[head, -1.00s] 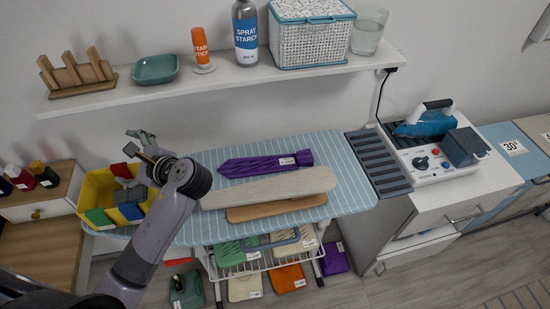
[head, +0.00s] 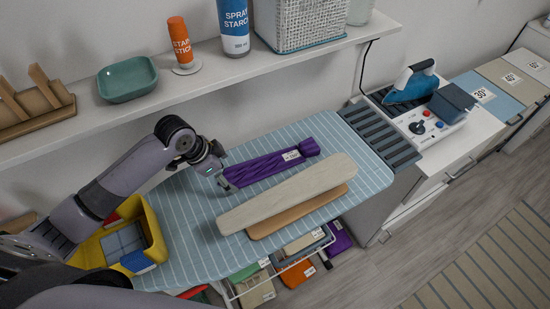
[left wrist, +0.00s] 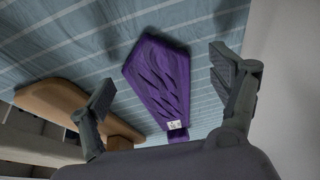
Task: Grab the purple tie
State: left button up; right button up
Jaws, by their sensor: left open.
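The purple tie (head: 268,165) lies flat on the blue striped ironing board (head: 190,222), with a small white tag near its right end. My left gripper (head: 224,184) is at the left, wide end of the tie in the head view. In the left wrist view the tie (left wrist: 160,80) lies between the two spread fingers of my left gripper (left wrist: 162,88), below them. The gripper is open and empty, with nothing between its pads at their height that I can see. My right gripper is not in view.
A beige sleeve board (head: 290,190) with a wooden base lies in front of the tie. A yellow bin (head: 157,243) stands at the board's left. A shelf (head: 190,85) with a green dish (head: 127,80) and bottles runs above. An iron (head: 412,83) is at the right.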

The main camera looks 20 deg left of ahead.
aim_at(272, 163)
pick_arm(q)
jog(key=shift+d, duration=0.25)
jog(key=shift+w+d+r+h, duration=0.1)
jog(key=shift+d+h, duration=0.15)
jog(key=shift+h, duration=0.05)
jog(key=w+d+p, duration=0.1)
jog(key=w+d, duration=0.1)
jog(key=w+d+p, duration=0.1)
jog(key=d, duration=0.1)
jog(key=shift+w+d+r, duration=0.15)
jog(key=shift+w+d, duration=0.15)
jog(key=shift+w, duration=0.1)
jog(key=shift+w+d, duration=0.35)
jog(key=w+d+p, duration=0.1)
jog(key=d, duration=0.1)
jog(key=w+d+p, duration=0.1)
jog(key=w, duration=0.1)
jog(key=shift+w+d+f, duration=0.15)
jog(key=shift+d+f, duration=0.25)
jog(key=shift+f+p, duration=0.3)
jog(key=shift+f, duration=0.05)
